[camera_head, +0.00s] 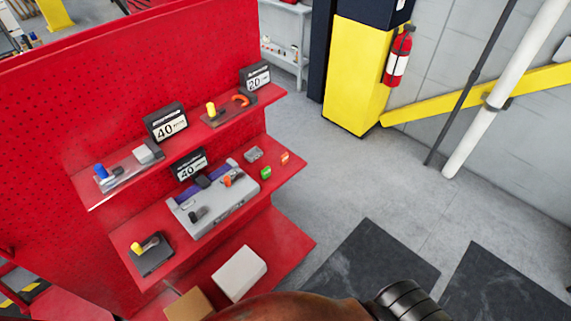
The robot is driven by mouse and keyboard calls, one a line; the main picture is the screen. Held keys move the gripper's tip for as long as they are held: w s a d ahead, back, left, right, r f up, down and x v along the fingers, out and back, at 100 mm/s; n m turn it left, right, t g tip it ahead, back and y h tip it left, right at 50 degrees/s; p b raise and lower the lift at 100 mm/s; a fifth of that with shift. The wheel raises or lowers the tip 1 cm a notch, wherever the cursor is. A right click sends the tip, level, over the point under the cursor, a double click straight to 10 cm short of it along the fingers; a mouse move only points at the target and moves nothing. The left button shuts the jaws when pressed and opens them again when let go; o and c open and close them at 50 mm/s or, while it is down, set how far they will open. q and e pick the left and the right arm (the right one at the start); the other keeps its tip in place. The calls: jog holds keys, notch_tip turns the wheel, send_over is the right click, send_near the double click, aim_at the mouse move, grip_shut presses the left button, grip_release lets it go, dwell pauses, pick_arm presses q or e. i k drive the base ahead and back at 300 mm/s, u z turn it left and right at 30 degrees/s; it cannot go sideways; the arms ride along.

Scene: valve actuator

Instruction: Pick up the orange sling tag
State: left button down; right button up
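A small orange tag-like piece (285,158) lies near the right end of the middle red shelf. It is too small to read, so I cannot be sure that it is the sling tag. A small green piece (265,173) lies to its left and nearer to me. Another orange part (227,180) stands on a grey control box (213,211), and an orange curved piece (241,100) is on the upper shelf. Neither gripper's fingers show.
The upper shelf (95,204) holds devices with yellow and blue knobs and display boxes. A white box (239,273) and a cardboard box (188,306) sit low down. Grey floor is open right of the rack, before a yellow column (352,75).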

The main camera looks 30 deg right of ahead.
aim_at(284, 159)
jog(key=z, duration=0.85)
